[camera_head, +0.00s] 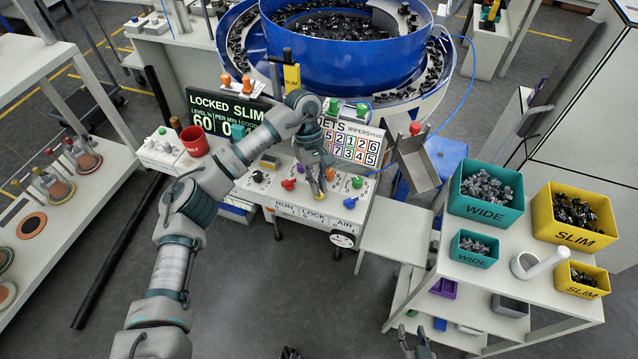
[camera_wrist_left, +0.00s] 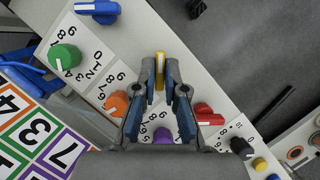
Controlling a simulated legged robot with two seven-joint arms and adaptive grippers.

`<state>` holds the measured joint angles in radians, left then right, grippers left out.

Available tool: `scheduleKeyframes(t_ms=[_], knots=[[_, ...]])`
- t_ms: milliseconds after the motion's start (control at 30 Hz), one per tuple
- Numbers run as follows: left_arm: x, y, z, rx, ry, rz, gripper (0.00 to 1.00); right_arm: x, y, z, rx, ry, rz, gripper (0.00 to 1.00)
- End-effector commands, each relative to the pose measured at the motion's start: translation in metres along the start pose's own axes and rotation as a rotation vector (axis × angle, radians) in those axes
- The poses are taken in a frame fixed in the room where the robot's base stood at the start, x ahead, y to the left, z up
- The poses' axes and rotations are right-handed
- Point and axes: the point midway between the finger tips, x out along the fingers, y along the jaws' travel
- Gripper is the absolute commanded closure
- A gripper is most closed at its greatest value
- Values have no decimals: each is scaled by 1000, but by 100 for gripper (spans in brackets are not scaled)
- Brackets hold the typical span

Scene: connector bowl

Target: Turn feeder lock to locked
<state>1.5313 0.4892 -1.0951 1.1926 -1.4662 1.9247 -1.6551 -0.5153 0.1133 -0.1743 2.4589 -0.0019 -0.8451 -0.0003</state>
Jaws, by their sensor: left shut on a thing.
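The control panel (camera_head: 262,185) has several coloured knobs and a front strip lettered RUN, LOCK and AIR (camera_head: 312,217). My left gripper (camera_head: 321,188) reaches down to the panel's front edge above the word LOCK. In the left wrist view my left gripper (camera_wrist_left: 160,88) is shut on a narrow yellow lever (camera_wrist_left: 160,66), which stands between its fingertips. The lever's base and pointer are hidden by the fingers. The dark display (camera_head: 228,112) reads LOCKED SLIM. My right gripper (camera_head: 416,342) is low at the bottom edge, empty, with its fingers apart.
Beside the lever are an orange knob (camera_wrist_left: 117,103), a red knob (camera_wrist_left: 207,114) and a purple knob (camera_wrist_left: 162,136). The blue bowl feeder (camera_head: 345,60) stands behind. A red cup (camera_head: 194,141) is left of the panel. Teal (camera_head: 485,205) and yellow (camera_head: 575,228) bins stand right.

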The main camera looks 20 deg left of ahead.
Motion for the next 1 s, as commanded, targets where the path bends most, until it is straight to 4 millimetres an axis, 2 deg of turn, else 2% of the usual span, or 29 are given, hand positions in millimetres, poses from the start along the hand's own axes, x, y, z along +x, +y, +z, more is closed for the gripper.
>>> scheduleKeyframes(t_ms=[100,133,200,233,500,633,767,1000], knots=[[-3,0,-2,-4,8,9,100,1,0,0,1,-3,0,60],[-3,0,-2,-4,8,9,87,1,0,0,1,-3,0,60],[-3,1,-2,-4,8,9,70,1,0,1,1,-3,0,60],[-3,1,-2,-3,7,9,65,1,0,1,1,-4,0,60],[-2,0,1,-1,4,6,65,1,1,0,0,-3,0,60],[-11,0,1,-1,5,6,65,-1,1,0,-1,2,1,60],[-34,0,0,-2,5,8,65,-1,0,0,-1,1,1,60],[-90,0,-2,-4,7,8,65,-1,0,0,0,0,0,60]])
